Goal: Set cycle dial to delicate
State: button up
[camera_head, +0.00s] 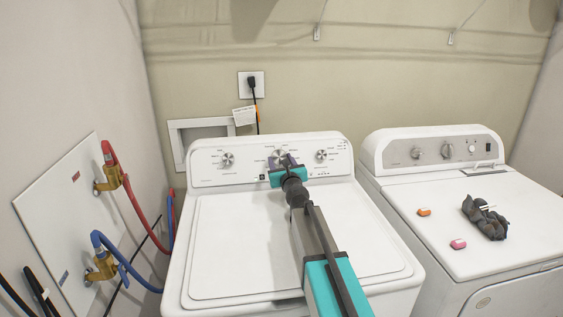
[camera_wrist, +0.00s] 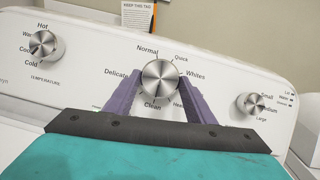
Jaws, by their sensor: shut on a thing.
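The cycle dial (camera_wrist: 160,82) is a round silver knob on the white washer's control panel (camera_wrist: 215,75). It also shows in the head view (camera_head: 279,156). Around it the labels read Normal, Quick, Whites, Clean and Delicate; Delicate is at its left, and a label at lower right is partly hidden. My gripper (camera_wrist: 161,88) has its two purple fingers on the left and right sides of the dial, shut on it. In the head view my gripper (camera_head: 284,169) reaches the panel's middle. I cannot tell which label the dial points to.
A temperature knob (camera_wrist: 43,45) is left of the dial and a load-size knob (camera_wrist: 250,105) is right. A dryer (camera_head: 400,180) stands to the right with a dark cloth (camera_head: 485,217) and small orange and pink items on top. Hoses and valves (camera_head: 112,178) line the left wall.

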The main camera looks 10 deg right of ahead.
jog(key=shift+a+m+h+p, duration=0.15)
jog(key=shift+m+h+p, duration=0.35)
jog(key=shift+m, duration=0.55)
jog(key=shift+a+m+h+p, duration=0.1)
jog(key=shift+m+h+p, duration=0.4)
jog(key=shift+m, duration=0.55)
jog(key=shift+a+r+m+h, duration=0.1)
jog(key=shift+m+h, duration=0.5)
jog(key=shift+m, duration=0.3)
jog(key=m+h, duration=0.1)
jog(key=m, duration=0.1)
jog(key=m+g+h, duration=0.1)
jog(key=m, duration=0.1)
jog(key=shift+w+a+m+p, duration=0.15)
jog(key=shift+a+m+p, duration=0.05)
jog(key=shift+m+p, duration=0.2)
jog(key=m+g, duration=0.1)
jog(key=m, duration=0.1)
jog(key=m+h, duration=0.1)
jog(key=m, duration=0.1)
jog(key=shift+a+r+g+h, duration=0.1)
jog(key=shift+r+g+h, duration=0.05)
jog(key=shift+g+h, duration=0.2)
jog(key=shift+w+r+m+g+h, duration=0.15)
jog(key=shift+m+g, duration=0.35)
jog(key=shift+m, duration=0.65)
jog(key=shift+s+m+g+h, duration=0.1)
jog(key=shift+m+g, duration=0.35)
jog(key=shift+m, duration=0.7)
